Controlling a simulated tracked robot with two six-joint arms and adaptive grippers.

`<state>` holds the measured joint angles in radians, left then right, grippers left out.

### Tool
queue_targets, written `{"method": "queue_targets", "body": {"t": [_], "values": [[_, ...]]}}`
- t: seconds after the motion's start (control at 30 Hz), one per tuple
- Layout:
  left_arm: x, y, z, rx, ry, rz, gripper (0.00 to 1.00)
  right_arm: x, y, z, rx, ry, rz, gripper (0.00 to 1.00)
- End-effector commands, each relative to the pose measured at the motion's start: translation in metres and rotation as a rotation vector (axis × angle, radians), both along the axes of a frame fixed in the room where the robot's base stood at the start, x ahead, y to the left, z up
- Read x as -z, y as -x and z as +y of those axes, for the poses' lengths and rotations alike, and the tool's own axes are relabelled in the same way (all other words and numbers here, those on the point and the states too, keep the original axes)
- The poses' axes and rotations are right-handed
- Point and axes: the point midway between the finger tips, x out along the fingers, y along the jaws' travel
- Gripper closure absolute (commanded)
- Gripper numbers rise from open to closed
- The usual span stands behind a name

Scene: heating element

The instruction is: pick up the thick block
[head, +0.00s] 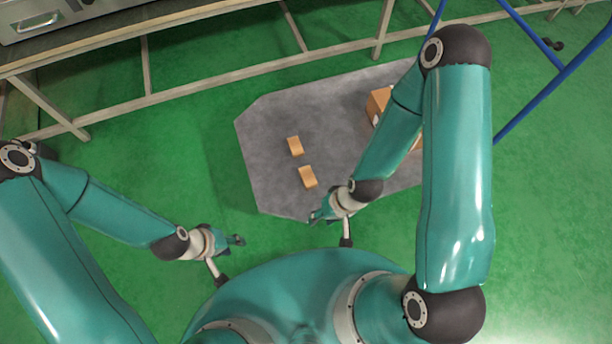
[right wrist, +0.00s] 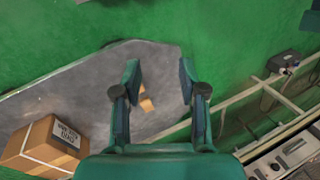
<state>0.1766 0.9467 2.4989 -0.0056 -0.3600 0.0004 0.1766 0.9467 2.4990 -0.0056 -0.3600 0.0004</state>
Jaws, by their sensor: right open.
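Two small tan blocks lie apart on the grey slab in the head view, an upper one (head: 295,146) and a lower one (head: 308,177). I cannot tell which is the thicker. My right gripper (head: 320,214) is in front of the lower block, towards my body. In the right wrist view my right gripper (right wrist: 158,78) is open, with nothing between its fingertips.
The grey slab (head: 270,182) lies on green floor. A cardboard box (head: 378,102) stands on its right part, partly hidden by my right arm; its label shows in the right wrist view (right wrist: 67,133). A beige metal frame (head: 215,85) runs behind, blue bars (head: 555,88) at right.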

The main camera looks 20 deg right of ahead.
Motion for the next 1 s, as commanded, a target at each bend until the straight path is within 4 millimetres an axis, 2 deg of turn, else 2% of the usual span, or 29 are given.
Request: {"method": "queue_targets", "body": {"t": [0.07,0.17,0.27,0.37,0.47,0.6,0.7,0.83,1.0], "values": [[0.0,0.0,0.0,0.0,0.0,0.0,0.6,0.0,0.0,0.0,0.0,0.0,0.0,0.55],[0.004,0.0,0.0,0.0,0.0,0.0,0.6,0.004,-0.003,0.0,-0.002,-0.001,-0.002,0.38],[0.017,0.0,0.0,0.0,0.0,0.0,0.6,0.018,-0.012,0.002,-0.014,-0.005,-0.005,0.22],[0.041,0.0,0.0,0.0,0.0,0.0,0.6,0.043,-0.032,0.005,-0.042,-0.011,-0.01,0.19],[0.076,0.0,0.0,0.0,0.0,0.0,0.6,0.077,-0.063,0.008,-0.089,-0.01,-0.014,0.19],[0.134,0.0,0.0,0.0,0.0,0.0,0.6,0.125,-0.118,0.007,-0.17,0.022,-0.017,0.19],[0.174,0.0,0.0,0.0,0.0,0.0,0.6,0.151,-0.158,0.001,-0.224,0.074,-0.015,0.19],[0.219,0.0,0.0,0.0,0.0,0.0,0.6,0.171,-0.203,-0.012,-0.269,0.165,-0.01,0.19],[0.258,0.0,0.0,0.0,0.0,0.0,0.6,0.175,-0.244,-0.03,-0.281,0.276,-0.001,0.19]]}}
